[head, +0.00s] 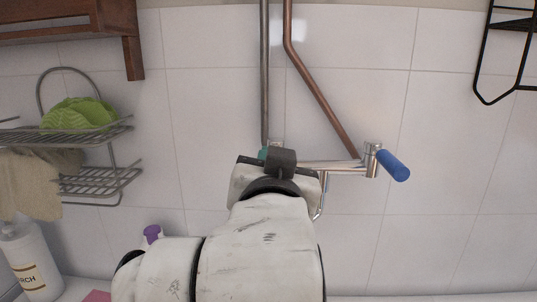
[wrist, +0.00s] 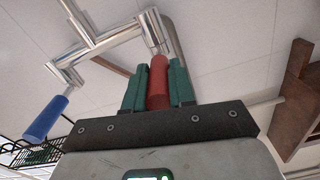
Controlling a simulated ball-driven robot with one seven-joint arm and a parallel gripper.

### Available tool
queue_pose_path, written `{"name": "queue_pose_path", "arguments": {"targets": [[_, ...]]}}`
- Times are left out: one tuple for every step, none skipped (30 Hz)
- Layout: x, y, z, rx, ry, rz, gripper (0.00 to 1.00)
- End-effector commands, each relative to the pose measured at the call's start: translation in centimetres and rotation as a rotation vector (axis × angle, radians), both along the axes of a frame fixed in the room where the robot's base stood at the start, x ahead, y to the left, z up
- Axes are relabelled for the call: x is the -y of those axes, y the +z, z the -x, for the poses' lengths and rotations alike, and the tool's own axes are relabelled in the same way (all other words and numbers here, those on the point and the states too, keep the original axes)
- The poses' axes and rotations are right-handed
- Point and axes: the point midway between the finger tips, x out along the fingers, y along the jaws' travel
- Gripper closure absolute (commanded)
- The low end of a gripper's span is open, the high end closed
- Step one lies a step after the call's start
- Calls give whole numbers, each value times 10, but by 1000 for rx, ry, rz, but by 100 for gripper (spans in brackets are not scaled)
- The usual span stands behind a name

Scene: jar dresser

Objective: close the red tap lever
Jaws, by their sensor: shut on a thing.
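The red tap lever (wrist: 158,88) shows in the wrist view, sticking out from the chrome tap (wrist: 110,42) between the two green fingers of my gripper (wrist: 157,76). The fingers are shut on the lever, one along each side. In the head view my gripper (head: 265,154) is at the left end of the chrome tap (head: 336,166); my wrist hides the red lever there. The blue tap lever (head: 393,165) sticks out at the tap's right end, clear of my gripper. It also shows at the left of the wrist view (wrist: 45,118).
A grey pipe (head: 264,75) and a copper pipe (head: 322,100) run down the tiled wall to the tap. A wire rack (head: 100,180) with a green thing (head: 78,113) and a cloth (head: 30,183) hangs left, above a white bottle (head: 30,262). A black wire rack (head: 480,70) hangs upper right.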

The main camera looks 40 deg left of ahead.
Motion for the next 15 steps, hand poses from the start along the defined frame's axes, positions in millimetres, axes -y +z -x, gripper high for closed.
{"name": "queue_pose_path", "arguments": {"targets": [[1,-1,-1,-2,5,3,100],[1,-1,-1,-2,8,2,100],[1,-1,-1,-3,10,2,100],[1,-1,-1,-3,10,2,100],[1,-2,-1,-3,11,2,100],[1,-2,-1,-3,10,2,100],[1,-2,-1,-3,10,2,100],[1,-2,-1,-3,10,2,100],[1,-2,-1,-3,10,2,100],[1,-2,-1,-3,10,2,100],[1,-2,-1,-2,10,1,75],[1,-2,-1,-2,10,1,71],[1,-2,-1,-2,10,1,68],[1,-1,-1,-2,10,1,65],[1,-1,-1,-1,9,1,61]]}}
